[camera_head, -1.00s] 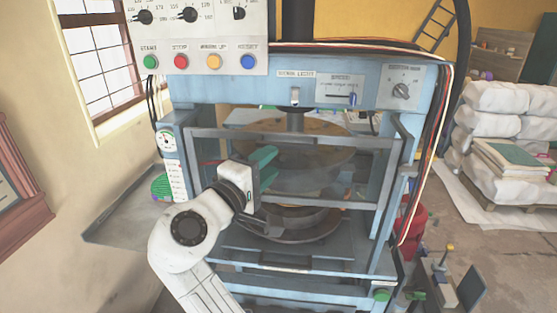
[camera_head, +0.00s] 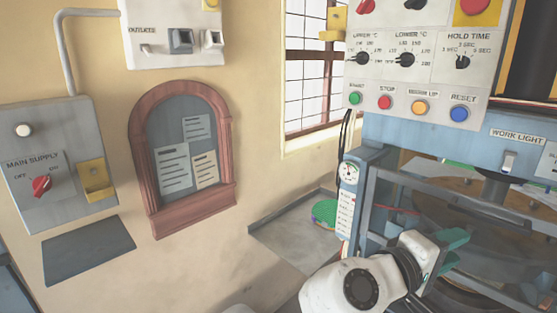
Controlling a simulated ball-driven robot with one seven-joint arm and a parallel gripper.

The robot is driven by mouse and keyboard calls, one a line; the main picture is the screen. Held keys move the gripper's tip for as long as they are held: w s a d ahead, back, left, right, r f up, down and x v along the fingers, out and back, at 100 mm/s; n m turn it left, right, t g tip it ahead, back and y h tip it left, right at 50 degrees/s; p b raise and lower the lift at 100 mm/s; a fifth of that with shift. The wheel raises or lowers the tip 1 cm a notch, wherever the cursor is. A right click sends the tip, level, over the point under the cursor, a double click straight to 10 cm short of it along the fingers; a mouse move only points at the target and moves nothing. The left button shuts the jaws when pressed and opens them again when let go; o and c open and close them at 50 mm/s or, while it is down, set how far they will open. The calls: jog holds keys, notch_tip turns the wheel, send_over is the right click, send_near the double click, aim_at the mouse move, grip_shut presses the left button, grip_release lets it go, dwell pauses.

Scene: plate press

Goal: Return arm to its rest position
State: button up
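My white arm rises from the bottom edge, right of the middle. My gripper (camera_head: 456,252) is at its end, in front of the left part of the blue press (camera_head: 400,135). Its two green-tipped fingers point right and look parted, with nothing visible between them. The press's clear guard (camera_head: 470,190) stands behind the gripper; whether they touch cannot be told. The round plates (camera_head: 485,215) behind it are partly hidden. The control panel (camera_head: 415,85) with its knobs and coloured buttons is above my arm.
A grey side shelf (camera_head: 285,240) with a round green item (camera_head: 325,213) lies left of the press. A main supply box (camera_head: 55,165), an outlets box (camera_head: 175,35) and an arched notice board (camera_head: 185,160) are on the left wall. A barred window (camera_head: 310,75) is behind.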

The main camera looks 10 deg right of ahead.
jog(key=s+d+f+y, duration=0.1)
jog(key=s+f+y, duration=0.25)
jog(key=f, duration=0.45)
jog(key=s+d+f+m+g+y, duration=0.15)
jog(key=s+f, duration=0.25)
jog(key=f, duration=0.4)
jog(key=s+d+f+y, duration=0.2)
jog(key=s+f+y, duration=0.1)
jog(key=f, duration=0.6)
jog(key=s+a+f+m+g+y, duration=0.1)
jog(key=s+a+f+y, duration=0.3)
jog(key=s+f, duration=0.2)
jog(key=s+a+f+m+g+y, duration=0.1)
jog(key=s+a+f+y, duration=0.3)
jog(key=s, duration=0.7)
jog(key=shift+a+f, duration=0.35)
jog(key=shift+f, duration=0.6)
jog(key=shift+w+g, duration=0.1)
jog(key=shift+g, duration=0.15)
